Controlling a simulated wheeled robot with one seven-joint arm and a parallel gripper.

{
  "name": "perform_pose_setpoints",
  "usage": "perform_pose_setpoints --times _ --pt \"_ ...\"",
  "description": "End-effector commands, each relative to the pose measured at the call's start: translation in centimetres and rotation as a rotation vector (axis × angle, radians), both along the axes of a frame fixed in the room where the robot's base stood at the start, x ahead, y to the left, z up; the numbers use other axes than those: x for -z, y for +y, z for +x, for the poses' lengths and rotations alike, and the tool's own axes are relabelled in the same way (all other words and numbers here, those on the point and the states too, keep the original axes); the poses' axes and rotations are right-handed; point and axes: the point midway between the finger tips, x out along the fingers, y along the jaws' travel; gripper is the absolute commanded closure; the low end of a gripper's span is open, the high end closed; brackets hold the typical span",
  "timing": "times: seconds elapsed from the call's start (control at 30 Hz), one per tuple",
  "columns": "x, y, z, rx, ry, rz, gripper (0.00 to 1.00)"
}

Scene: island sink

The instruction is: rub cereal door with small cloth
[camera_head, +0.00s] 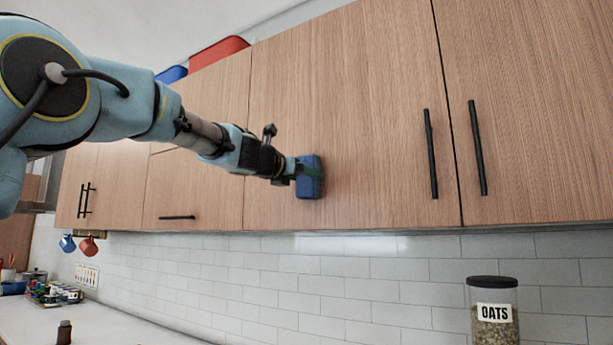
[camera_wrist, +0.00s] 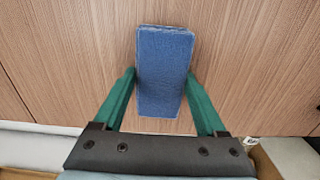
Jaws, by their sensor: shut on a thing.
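A small blue cloth (camera_head: 309,178) is held by my gripper (camera_head: 297,170) against or very close to a wood-grain cabinet door (camera_head: 350,110) in the head view. The cloth covers a spot on the lower left part of this door. In the wrist view, the folded cloth (camera_wrist: 165,70) stands between the green fingers of my gripper (camera_wrist: 162,95), with the door (camera_wrist: 230,50) behind it. My gripper is shut on the cloth. Whether the cloth presses on the door cannot be told for sure.
Black bar handles (camera_head: 431,154) stick out at the door's right edge and on the neighbouring door (camera_head: 477,147). A jar of oats (camera_head: 493,312) stands below at right. Red (camera_head: 218,52) and blue bins sit above the cabinets. Blue and red mugs (camera_head: 88,247) hang at left.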

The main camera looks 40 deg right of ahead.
Motion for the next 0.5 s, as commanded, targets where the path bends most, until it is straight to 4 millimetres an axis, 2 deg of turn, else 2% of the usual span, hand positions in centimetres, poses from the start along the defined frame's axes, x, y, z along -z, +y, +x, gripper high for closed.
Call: perform_pose_setpoints --times 0.17,0.5 --pt "0.0 0.3 -0.2 0.001 -0.001 -0.002 0.71" --pt "0.1 3.4 -1.0 0.001 -0.001 -0.002 0.71"
